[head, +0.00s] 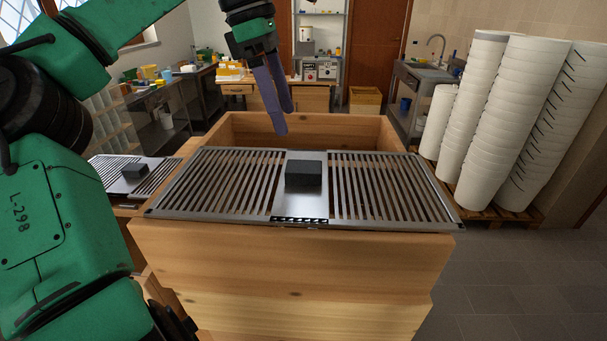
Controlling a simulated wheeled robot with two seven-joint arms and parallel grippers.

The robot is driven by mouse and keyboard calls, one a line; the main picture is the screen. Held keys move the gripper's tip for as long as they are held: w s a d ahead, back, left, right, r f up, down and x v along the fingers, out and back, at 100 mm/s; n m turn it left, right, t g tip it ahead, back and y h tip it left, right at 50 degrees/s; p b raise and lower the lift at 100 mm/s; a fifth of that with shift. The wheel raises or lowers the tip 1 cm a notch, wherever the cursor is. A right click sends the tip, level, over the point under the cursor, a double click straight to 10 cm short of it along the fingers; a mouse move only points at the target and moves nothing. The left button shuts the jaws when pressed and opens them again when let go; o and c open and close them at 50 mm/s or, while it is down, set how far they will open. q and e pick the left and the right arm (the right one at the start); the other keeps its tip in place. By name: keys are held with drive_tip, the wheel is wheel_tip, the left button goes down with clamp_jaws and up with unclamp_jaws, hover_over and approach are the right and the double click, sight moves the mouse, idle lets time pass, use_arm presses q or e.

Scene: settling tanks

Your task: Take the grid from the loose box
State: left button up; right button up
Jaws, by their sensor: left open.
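A metal slatted grid (240,183) with a dark block-shaped handle (304,174) at its middle lies across the top of a wooden box (300,262). The grid covers the near part of the box's opening, and the far part is open. My left gripper (279,120) hangs above the far part of the box, behind the grid and a little left of the handle. Its purple fingers are apart and empty. It does not appear to touch the handle. My right gripper is not in view.
A second slatted grid with a dark handle (134,171) lies at the left, partly behind my left arm. Stacks of white buckets (514,120) stand on a pallet at the right. Work tables (276,90) and a sink (427,72) are farther back. The floor at the lower right is clear.

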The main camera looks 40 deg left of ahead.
sight(303, 166)
use_arm(q)
drive_tip(key=f, duration=0.1)
drive_tip(key=d+f, duration=0.1)
drive_tip(key=f, duration=0.1)
drive_tip(key=shift+d+f, duration=0.3)
drive_tip(key=shift+d, duration=0.05)
drive_tip(key=f, duration=0.2)
drive_tip(key=w+f+p, duration=0.2)
drive_tip(key=f, duration=0.1)
drive_tip(key=shift+d+f, duration=0.15)
drive_tip(key=shift+f, duration=0.2)
drive_tip(key=shift+d+f, duration=0.2)
drive_tip(key=shift+f, duration=0.05)
drive_tip(key=shift+s+d, duration=0.1)
drive_tip(key=shift+s, duration=0.05)
drive_tip(key=shift+f, duration=0.1)
drive_tip(key=c, duration=1.5)
clamp_jaws()
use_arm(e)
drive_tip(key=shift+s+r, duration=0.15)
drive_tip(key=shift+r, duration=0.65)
